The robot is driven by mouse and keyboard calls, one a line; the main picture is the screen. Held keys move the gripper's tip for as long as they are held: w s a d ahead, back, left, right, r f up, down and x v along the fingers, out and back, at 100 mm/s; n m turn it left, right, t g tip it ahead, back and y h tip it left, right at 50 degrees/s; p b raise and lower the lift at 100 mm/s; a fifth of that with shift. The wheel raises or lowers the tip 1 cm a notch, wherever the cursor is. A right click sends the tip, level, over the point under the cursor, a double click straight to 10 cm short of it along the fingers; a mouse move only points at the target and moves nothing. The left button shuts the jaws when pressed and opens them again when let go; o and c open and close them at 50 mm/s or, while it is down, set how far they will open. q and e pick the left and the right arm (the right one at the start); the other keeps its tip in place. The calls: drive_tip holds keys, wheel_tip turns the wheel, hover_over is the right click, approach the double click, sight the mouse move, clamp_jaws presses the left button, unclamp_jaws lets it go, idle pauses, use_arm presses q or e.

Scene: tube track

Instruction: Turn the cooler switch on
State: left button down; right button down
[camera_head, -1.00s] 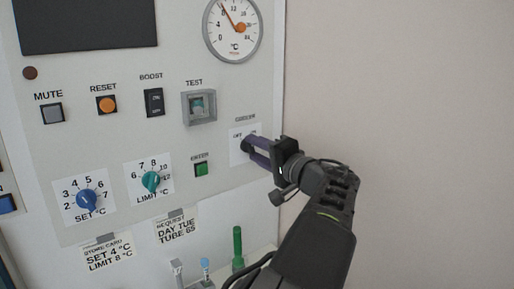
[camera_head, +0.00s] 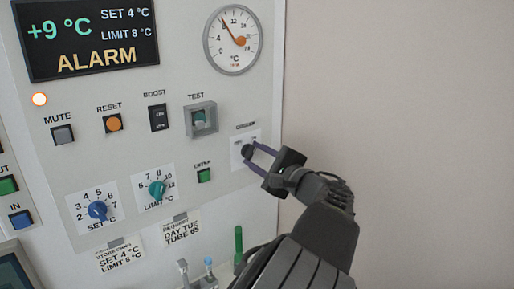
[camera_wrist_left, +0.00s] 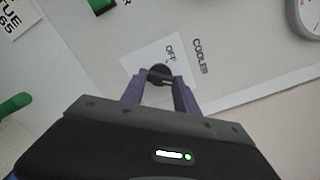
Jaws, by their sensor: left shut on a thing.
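The cooler switch (camera_head: 248,151) is a dark round knob on a white plate at the right edge of the panel. It also shows in the left wrist view (camera_wrist_left: 160,73), with the words OFF and COOLER beside it. My left gripper (camera_head: 253,157) is shut on the knob, with one purple finger on each side; these fingers also show in the left wrist view (camera_wrist_left: 159,84). The fingers and gripper hide part of the plate. The display (camera_head: 90,38) is lit and reads +9 °C, SET 4 °C, LIMIT 8 °C, ALARM. My right gripper is not in view.
The dial gauge (camera_head: 232,40) is above the switch. The TEST button (camera_head: 199,118) in its raised frame and the green ENTER button (camera_head: 204,175) are to its left. The blue SET knob (camera_head: 97,210) and teal LIMIT knob (camera_head: 157,188) are lower left. Bare wall lies right.

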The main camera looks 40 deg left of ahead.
use_arm(q)
drive_tip(key=shift+m+p, duration=0.3)
drive_tip(key=shift+m, duration=0.1)
drive_tip(key=c, duration=0.9)
unclamp_jaws()
drive_tip(key=shift+s+d+f, duration=0.1)
drive_tip(key=shift+d, duration=0.4)
drive_tip(key=b+v, duration=0.2)
drive_tip(key=v, duration=0.5)
